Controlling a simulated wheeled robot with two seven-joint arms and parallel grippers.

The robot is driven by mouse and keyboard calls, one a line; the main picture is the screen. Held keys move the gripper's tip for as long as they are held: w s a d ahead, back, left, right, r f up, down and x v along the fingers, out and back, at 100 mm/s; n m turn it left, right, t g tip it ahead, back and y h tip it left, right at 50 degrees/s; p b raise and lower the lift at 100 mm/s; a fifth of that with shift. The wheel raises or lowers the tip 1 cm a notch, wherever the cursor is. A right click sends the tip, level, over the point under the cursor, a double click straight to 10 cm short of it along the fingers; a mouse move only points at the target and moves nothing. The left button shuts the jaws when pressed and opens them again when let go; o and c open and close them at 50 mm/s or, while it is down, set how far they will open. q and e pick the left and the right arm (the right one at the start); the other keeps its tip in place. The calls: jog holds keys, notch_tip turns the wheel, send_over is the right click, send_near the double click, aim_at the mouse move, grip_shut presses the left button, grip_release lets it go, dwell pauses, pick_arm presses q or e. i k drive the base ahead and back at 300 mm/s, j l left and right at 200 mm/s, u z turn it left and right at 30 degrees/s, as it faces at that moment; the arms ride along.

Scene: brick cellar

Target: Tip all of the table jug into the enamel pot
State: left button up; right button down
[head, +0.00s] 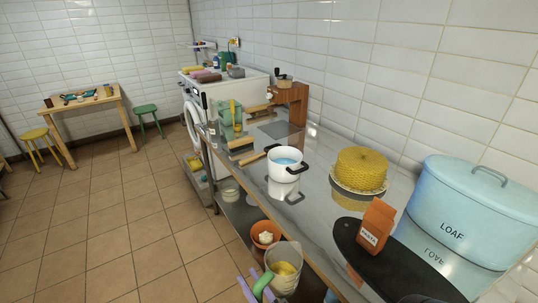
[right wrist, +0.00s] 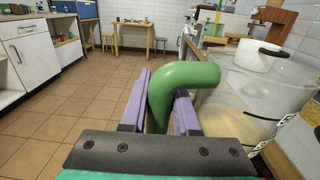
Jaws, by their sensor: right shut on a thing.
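The table jug (head: 287,272) is clear, with a green handle and pale yellow liquid inside. My right gripper (head: 250,286) has purple fingers and is shut on the green handle. It holds the jug roughly upright beside the front edge of the steel table. In the right wrist view the handle (right wrist: 185,78) stands between the fingers and the clear jug body (right wrist: 285,92) is at the right. The white enamel pot (head: 284,172) with black handles stands upright on the table, beyond the jug, with something blue inside. It shows behind the jug in the right wrist view (right wrist: 258,58). My left gripper is out of view.
On the steel table (head: 312,207) are a yellow woven cake-like thing (head: 361,168), an orange packet (head: 377,222) on a black board and a blue LOAF bin (head: 455,205). A green rack (head: 232,118) and wooden-handled tools lie left of the pot. An orange flowerpot (head: 265,234) sits below.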

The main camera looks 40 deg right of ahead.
aim_at(285, 163)
jog(key=i+j+z, duration=0.25)
jog(key=i+j, duration=0.2)
jog(key=i+j+z, duration=0.2)
jog(key=i+j, duration=0.2)
jog(key=i+j+z, duration=0.25)
jog(key=i+j, duration=0.15)
jog(key=j, duration=0.25)
jog(key=z, duration=0.5)
jog(key=i, duration=0.5)
